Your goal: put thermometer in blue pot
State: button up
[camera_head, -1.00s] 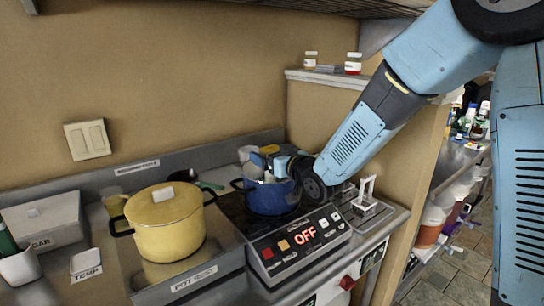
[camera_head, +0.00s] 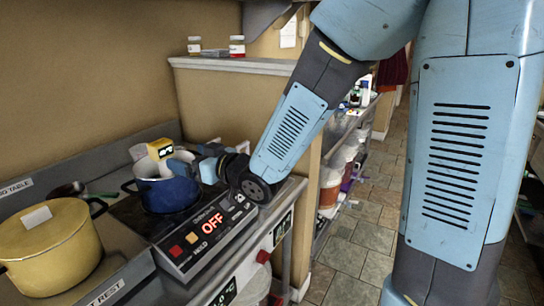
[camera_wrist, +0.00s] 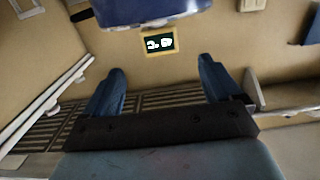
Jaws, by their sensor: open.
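The blue pot (camera_head: 168,192) stands upright on the stove unit; what looks like its side shows at the top of the wrist view (camera_wrist: 140,10). The thermometer's yellow head with a dark display (camera_head: 160,149) shows above the pot's rim. In the wrist view the thermometer (camera_wrist: 159,43) appears beside the pot, beyond and between my fingertips, apart from them. Its lower part is hidden, so I cannot tell how deep it sits. My gripper (camera_head: 204,160) is at the pot's right side. Its two blue fingers are spread, with nothing between them, in the wrist view (camera_wrist: 160,80).
A yellow pot (camera_head: 52,248) stands at the left. The control panel (camera_head: 207,226) reads OFF in front of the blue pot. Two small jars (camera_head: 237,46) stand on the ledge behind. Tiled floor (camera_head: 350,248) is open at the right.

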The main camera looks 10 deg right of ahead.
jog(key=s+d+r+m+h, duration=0.1)
jog(key=d+r+m+h, duration=0.3)
jog(key=d, duration=0.7)
jog(key=d+f+m+h, duration=0.1)
jog(key=d+m+h, duration=0.1)
jog(key=d+h, duration=0.7)
jog(key=s+d+m+g, duration=0.2)
jog(key=s+d, duration=0.4)
jog(key=s, duration=0.3)
jog(key=s+d+r+m+g, duration=0.1)
jog(key=s+d+m+g, duration=0.1)
jog(key=s+d, duration=0.4)
jog(key=s+g, duration=0.1)
jog(key=s, duration=0.2)
jog(key=shift+d+r+g, duration=0.15)
jog(key=shift+r+g, duration=0.05)
jog(key=shift+g, duration=0.1)
